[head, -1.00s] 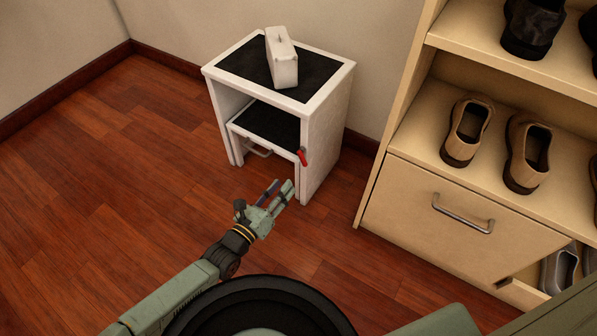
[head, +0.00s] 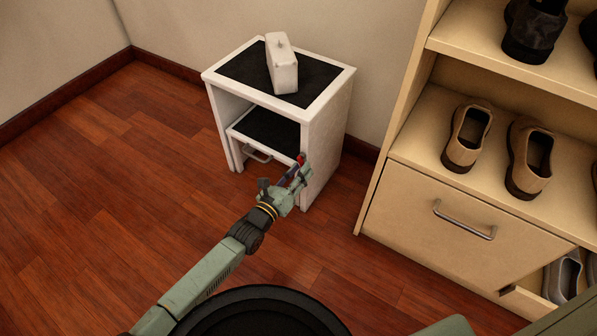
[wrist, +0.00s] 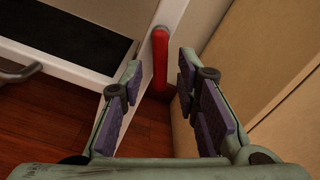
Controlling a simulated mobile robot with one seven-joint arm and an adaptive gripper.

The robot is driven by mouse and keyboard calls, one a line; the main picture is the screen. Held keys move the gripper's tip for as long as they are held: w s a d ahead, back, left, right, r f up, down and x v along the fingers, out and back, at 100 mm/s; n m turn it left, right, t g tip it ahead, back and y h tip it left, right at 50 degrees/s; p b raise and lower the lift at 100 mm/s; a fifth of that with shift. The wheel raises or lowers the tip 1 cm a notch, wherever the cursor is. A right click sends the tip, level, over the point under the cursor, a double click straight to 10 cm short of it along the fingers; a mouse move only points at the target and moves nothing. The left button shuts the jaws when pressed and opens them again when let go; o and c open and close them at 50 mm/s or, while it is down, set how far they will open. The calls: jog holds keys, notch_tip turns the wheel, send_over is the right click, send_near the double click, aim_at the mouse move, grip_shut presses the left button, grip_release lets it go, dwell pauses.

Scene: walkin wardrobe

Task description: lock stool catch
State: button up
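The white step stool (head: 330,125) with black treads stands against the wall; its lower step (head: 268,131) sits within the frame and has a metal handle (head: 257,153). The red catch (wrist: 160,58) is a lever on the stool's right front post, pointing roughly upright in the wrist view. In the head view only a bit of the red catch (head: 301,158) shows beside my fingers. My gripper (head: 303,171) is at the post. In the wrist view my gripper (wrist: 160,78) is open, with the catch between the fingers and gaps on both sides.
A white box-like object (head: 282,66) stands on the stool's top. To the right is a wooden shoe cabinet (head: 400,205) with shoes (head: 466,138) and a drawer handle (head: 464,221). The wooden floor (head: 110,190) at left is clear.

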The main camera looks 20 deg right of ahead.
grip_shut()
dwell(0.3)
jog(key=m, duration=0.3)
jog(key=w+m, duration=0.1)
jog(key=m, duration=0.1)
jog(key=shift+a+f, duration=0.15)
jog(key=shift+a, duration=0.25)
jog(key=shift+o, duration=0.7)
grip_release()
jog(key=v, duration=1.2)
